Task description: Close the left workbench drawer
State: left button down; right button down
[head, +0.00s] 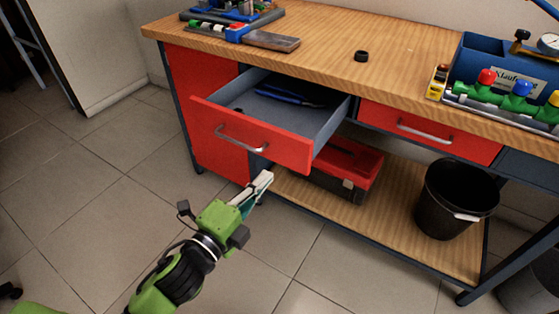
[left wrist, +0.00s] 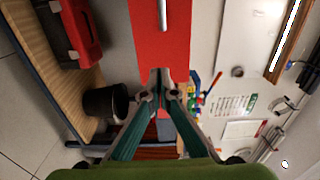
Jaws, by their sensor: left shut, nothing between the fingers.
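The left workbench drawer (head: 252,135) stands pulled out, with its red front and silver handle (head: 240,138) facing me. Inside its grey tray lie blue-handled pliers (head: 290,95) and a small dark piece. My left gripper (head: 265,179) is shut and empty, just below the lower edge of the drawer front in the head view. In the left wrist view the shut fingertips (left wrist: 160,76) point at the red drawer front (left wrist: 178,45), with its handle (left wrist: 164,14) ahead. I cannot tell whether they touch it. My right gripper is not in view.
The right drawer (head: 425,135) is shut. A red toolbox (head: 347,165) and a black bucket (head: 455,200) stand on the lower shelf. The wooden top (head: 330,40) carries a blue box (head: 490,62), valves and a black ring (head: 361,56).

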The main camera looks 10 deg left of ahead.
aim_at(286, 155)
pick_arm(q)
jog(key=x, duration=0.6)
jog(key=shift+w, duration=0.4)
jog(key=shift+w+d, duration=0.15)
